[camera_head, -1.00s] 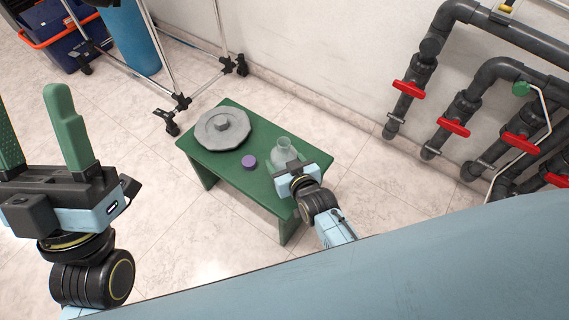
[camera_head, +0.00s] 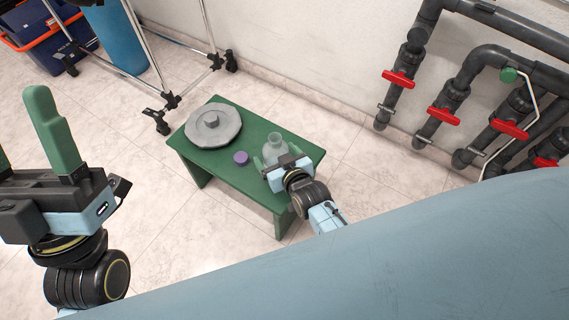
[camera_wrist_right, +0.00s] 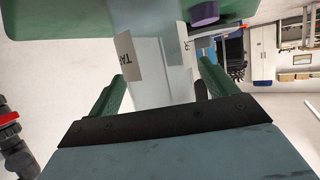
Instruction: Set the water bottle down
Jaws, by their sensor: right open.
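The water bottle (camera_head: 274,145) is clear, with a narrow neck, and stands upright on the green table (camera_head: 232,176), near its right end. In the right wrist view the pale, see-through bottle (camera_wrist_right: 150,72) with white labels shows between the green fingers. My right gripper (camera_head: 275,158) is open, one finger on each side of the bottle's lower part. I cannot tell whether either finger touches it. My left gripper (camera_head: 28,140) is raised in the left foreground, open and empty, far from the bottle; its left finger is partly cut off.
A purple cap (camera_head: 241,158) lies left of the bottle. A wheeled metal rack (camera_head: 160,70) stands behind left. Dark pipes with red handles (camera_head: 443,117) run along the right.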

